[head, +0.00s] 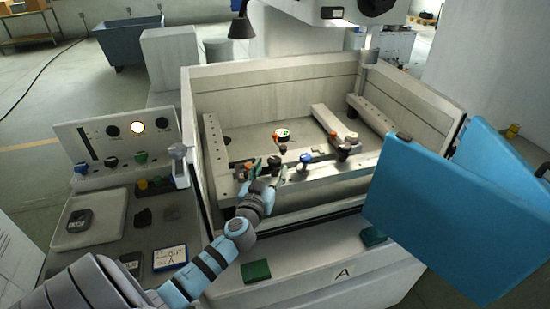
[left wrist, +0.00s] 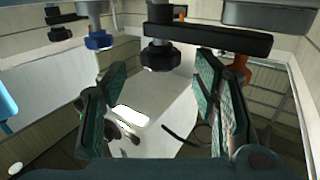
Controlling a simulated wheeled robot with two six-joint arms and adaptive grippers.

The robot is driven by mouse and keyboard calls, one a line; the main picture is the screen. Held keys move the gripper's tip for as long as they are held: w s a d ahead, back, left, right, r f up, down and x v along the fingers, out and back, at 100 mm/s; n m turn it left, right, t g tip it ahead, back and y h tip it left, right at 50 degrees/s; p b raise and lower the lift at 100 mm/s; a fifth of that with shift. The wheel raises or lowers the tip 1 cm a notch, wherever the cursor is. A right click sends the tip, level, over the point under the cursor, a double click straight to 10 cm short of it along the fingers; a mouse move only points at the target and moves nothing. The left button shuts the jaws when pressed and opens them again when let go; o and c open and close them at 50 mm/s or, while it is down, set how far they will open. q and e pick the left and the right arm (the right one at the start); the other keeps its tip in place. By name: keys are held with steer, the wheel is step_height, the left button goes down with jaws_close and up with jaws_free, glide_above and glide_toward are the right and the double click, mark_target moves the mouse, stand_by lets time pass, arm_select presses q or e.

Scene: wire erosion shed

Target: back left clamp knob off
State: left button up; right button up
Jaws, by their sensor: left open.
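My left gripper (head: 269,170) is open and empty over the front rail of the machine tank in the head view. In the left wrist view its two green-padded fingers (left wrist: 162,78) stand wide apart. A black knob (left wrist: 160,54) under a dark bar shows beyond and between the fingertips, touching neither. A blue knob (left wrist: 99,40) is left of it. In the head view a blue knob (head: 305,158) is right of the gripper, and a round white-topped part with green and red marks (head: 283,132) is behind it. I cannot tell which is the back left clamp knob. My right gripper is out of view.
Tank walls (head: 270,82) surround the work area, and a blue door (head: 440,205) stands open at the right. A control panel (head: 118,135) and a pale tray (head: 90,222) are at the left. A green block (head: 257,271) lies on the front ledge.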

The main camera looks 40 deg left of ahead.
mark_target(279, 164)
arm_select(q)
steer(key=x, duration=0.5)
steer(key=c, duration=1.2)
steer(key=shift+f, duration=0.1)
steer(key=shift+n+y+b, duration=0.4)
steer(key=shift+b, duration=0.35)
steer(key=n+g+y+b, duration=0.4)
steer(key=g+b, duration=0.1)
steer(key=b, duration=0.5)
steer(key=n+g+y+b, duration=0.5)
steer(key=g+b, duration=0.1)
steer(key=b, duration=0.5)
steer(key=shift+f+n+y, duration=0.25)
steer(key=shift+n+y, duration=0.05)
steer(key=shift+s+r+n+g+b, duration=0.1)
steer(key=shift+r+n+g+b, duration=0.25)
steer(key=shift+g+b, duration=0.6)
